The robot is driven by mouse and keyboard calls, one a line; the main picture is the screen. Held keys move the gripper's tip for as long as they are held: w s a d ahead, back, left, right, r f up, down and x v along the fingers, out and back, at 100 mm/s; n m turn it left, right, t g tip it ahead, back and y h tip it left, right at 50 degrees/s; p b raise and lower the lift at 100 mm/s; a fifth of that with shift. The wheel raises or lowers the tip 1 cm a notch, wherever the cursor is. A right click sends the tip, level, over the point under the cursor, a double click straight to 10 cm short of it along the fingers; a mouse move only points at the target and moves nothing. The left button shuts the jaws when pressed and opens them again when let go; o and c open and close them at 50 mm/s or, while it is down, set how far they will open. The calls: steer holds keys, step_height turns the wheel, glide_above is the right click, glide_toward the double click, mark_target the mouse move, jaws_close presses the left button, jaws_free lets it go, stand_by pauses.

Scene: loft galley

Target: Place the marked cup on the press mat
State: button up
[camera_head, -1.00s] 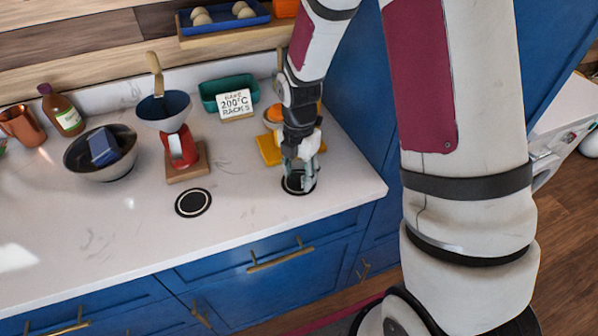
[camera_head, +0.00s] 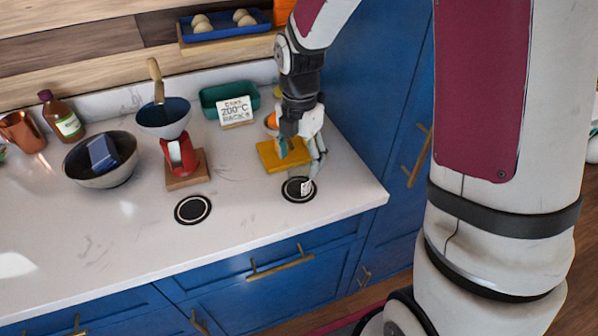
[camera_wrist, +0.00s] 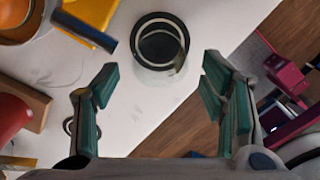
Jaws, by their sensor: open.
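A clear cup, its outline faint, appears to stand upright on the right-hand black round mat (camera_head: 287,195). Its small white label with dark marks (camera_head: 307,187) shows at the mat's right side. In the wrist view the clear cup (camera_wrist: 172,82) shows as a faint outline over the dark ringed mat (camera_wrist: 139,52). A second black mat with a pale ring (camera_head: 193,209) lies bare to the left. My gripper (camera_head: 303,162) is open and empty, above and behind the cup; in the wrist view its fingers (camera_wrist: 155,90) are apart with nothing between the tips.
A yellow board (camera_head: 270,155) lies behind the cup. A bowl (camera_head: 85,173), bottle (camera_head: 63,122), copper mug (camera_head: 22,133), teal dish (camera_head: 222,95) and sign (camera_head: 236,113) stand further back. The counter front is clear.

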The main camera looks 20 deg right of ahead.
mark_target(299, 168)
step_height(299, 168, up, 4)
steer(key=shift+r, duration=0.1)
steer(key=s+r+m+t, duration=0.2)
steer(key=s+r+m, duration=0.5)
steer(key=s+m, duration=0.3)
steer(key=s+r+m+t, duration=0.3)
steer(key=s+r+m, duration=0.5)
steer(key=m, duration=0.7)
steer(key=shift+s, duration=1.15)
steer(key=shift+d+r, duration=0.1)
steer(key=shift+r, duration=0.05)
